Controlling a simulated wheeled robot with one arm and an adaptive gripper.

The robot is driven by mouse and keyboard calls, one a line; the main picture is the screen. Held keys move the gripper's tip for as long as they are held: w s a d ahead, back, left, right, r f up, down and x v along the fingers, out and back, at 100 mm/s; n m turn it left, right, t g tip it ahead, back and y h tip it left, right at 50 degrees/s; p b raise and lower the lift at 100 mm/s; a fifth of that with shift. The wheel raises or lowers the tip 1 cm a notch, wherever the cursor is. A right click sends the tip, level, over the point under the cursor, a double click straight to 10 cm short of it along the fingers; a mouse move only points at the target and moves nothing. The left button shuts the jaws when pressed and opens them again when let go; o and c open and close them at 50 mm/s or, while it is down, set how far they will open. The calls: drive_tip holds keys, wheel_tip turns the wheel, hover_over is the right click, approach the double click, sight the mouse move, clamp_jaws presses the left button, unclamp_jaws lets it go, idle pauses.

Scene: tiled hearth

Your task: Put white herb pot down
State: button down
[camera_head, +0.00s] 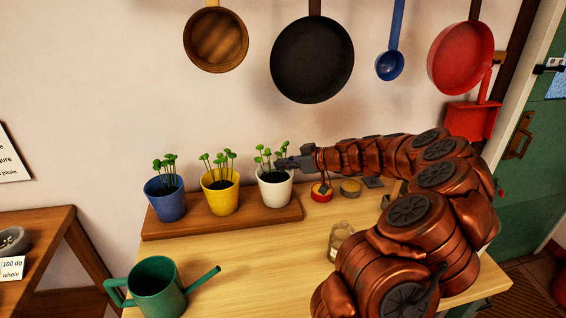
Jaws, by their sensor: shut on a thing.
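The white herb pot (275,192) holds dark soil and small green sprouts. It stands upright at the right end of a wooden board (180,229), or just at its surface; I cannot tell whether its base touches. My gripper (284,163) reaches in from the right and is shut on the pot's upper rim, beside the sprouts. The fingertips are small and partly hidden by the leaves. A yellow herb pot (221,197) and a blue herb pot (167,203) stand on the same board to the left.
A green watering can (158,289) stands at the table's front left. A red-based item (321,192), a small round tin (350,188) and a glass jar (340,238) are near my arm. Pans hang above, including a black pan (312,60). The table (262,262) is clear in front of the board.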

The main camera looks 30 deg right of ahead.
drive_tip(key=c, duration=1.3)
unclamp_jaws()
drive_tip(key=shift+f, duration=0.1)
drive_tip(key=b+v, duration=0.3)
drive_tip(key=v, duration=0.9)
drive_tip(key=s+a+n+g+y, duration=0.1)
drive_tip(key=s+a+g, duration=0.25)
drive_tip(key=a, duration=1.05)
drive_tip(key=s+a+g, duration=0.3)
drive_tip(key=a+g, duration=0.2)
drive_tip(key=a, duration=0.9)
drive_tip(key=s+a+f+m+g+h, duration=0.1)
drive_tip(key=s+a+f+g+h, duration=0.2)
drive_tip(key=s+a, duration=0.5)
drive_tip(key=s+d+f+m+h, duration=0.1)
drive_tip(key=s, duration=0.4)
drive_tip(key=s+d+f+m+g+h, duration=0.1)
drive_tip(key=s+d+f+m, duration=0.1)
drive_tip(key=s, duration=0.3)
drive_tip(key=s+d+f+m+g+h, duration=0.1)
drive_tip(key=s+d+f+m+h, duration=0.1)
drive_tip(key=s, duration=0.4)
drive_tip(key=shift+d+f, duration=0.15)
drive_tip(key=shift+f, duration=0.1)
